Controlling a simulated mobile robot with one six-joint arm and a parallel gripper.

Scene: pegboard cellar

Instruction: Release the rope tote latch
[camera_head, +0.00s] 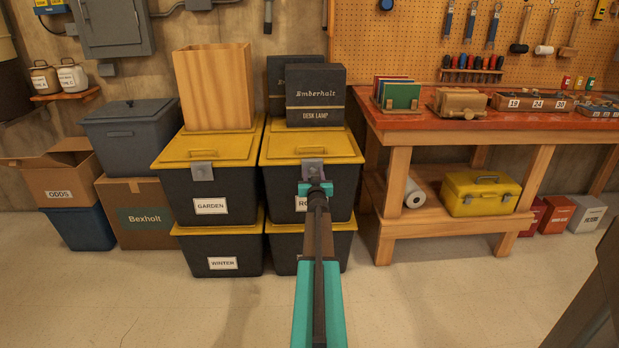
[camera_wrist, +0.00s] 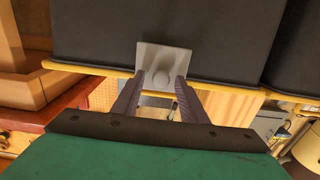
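The rope tote (camera_head: 281,209) is a black tote with a yellow lid, on the upper right of the tote stacks. Its label starts "RO"; my arm hides the rest. Its grey latch (camera_head: 313,168) is at the lid's front edge. In the wrist view, which looks upside down, the latch (camera_wrist: 165,60) is a grey plate with a rounded tab, lying against the black wall by the yellow rim. My gripper (camera_head: 316,186) is in front of the latch. In the wrist view my gripper (camera_wrist: 163,82) is open, its dark fingertips apart on either side of the tab.
The garden tote (camera_head: 180,190) with its own latch stands close to the left. A dark desk lamp box (camera_head: 316,97) sits on the rope tote's lid. A workbench (camera_head: 440,130) with a yellow toolbox (camera_head: 480,194) on its shelf is at the right. The floor in front is clear.

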